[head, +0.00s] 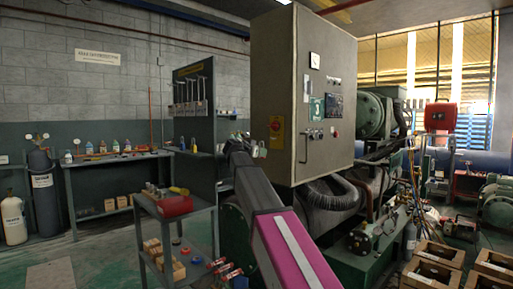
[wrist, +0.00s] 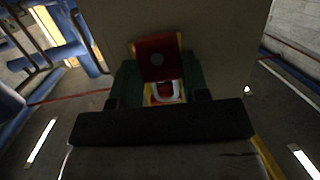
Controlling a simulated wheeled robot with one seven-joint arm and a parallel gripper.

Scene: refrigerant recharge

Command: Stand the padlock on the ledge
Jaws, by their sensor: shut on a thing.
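In the wrist view, a red padlock body (wrist: 157,65) with a grey round spot sits between the two dark green fingers of my gripper (wrist: 158,82). A pale curved shackle shows at its lower edge. My gripper is shut on the padlock. In the head view, my gripper (head: 258,151) is in front of the lower left side of the grey cabinet (head: 290,80), just left of and below a yellow plate with a red switch (head: 277,128). The padlock is too small to make out there. I cannot clearly make out the ledge in either view.
A small trolley (head: 205,207) with a red box (head: 174,207) stands left of my arm. A workbench (head: 110,160) with bottles runs along the left wall. Pipes and machinery (head: 375,185) stand right of the cabinet; wooden crates (head: 432,274) lie at lower right.

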